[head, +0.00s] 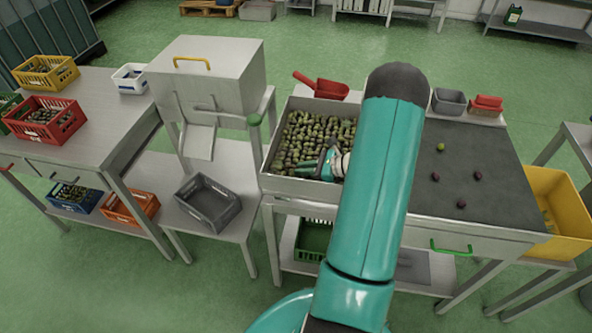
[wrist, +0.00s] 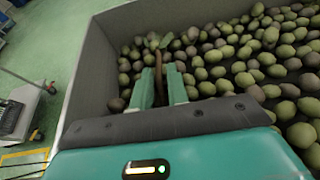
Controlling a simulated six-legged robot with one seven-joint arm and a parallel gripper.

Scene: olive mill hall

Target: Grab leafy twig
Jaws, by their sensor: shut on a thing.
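My gripper (head: 331,160) is down in the metal tray (head: 298,186) of olives, near its front edge, partly hidden by my arm. In the wrist view my gripper (wrist: 160,88) is shut on a thin brown stem of the leafy twig (wrist: 158,66), which runs between the two green fingers. A few green leaves show just beyond the fingertips. The olives (wrist: 240,65) lie around and beyond the fingers. In the head view the twig cannot be made out.
A dark sorting belt (head: 468,160) with several loose olives lies right of the tray. A red scoop (head: 322,87) rests behind the tray. A grey crate (head: 207,203) stands on the low bench to the left.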

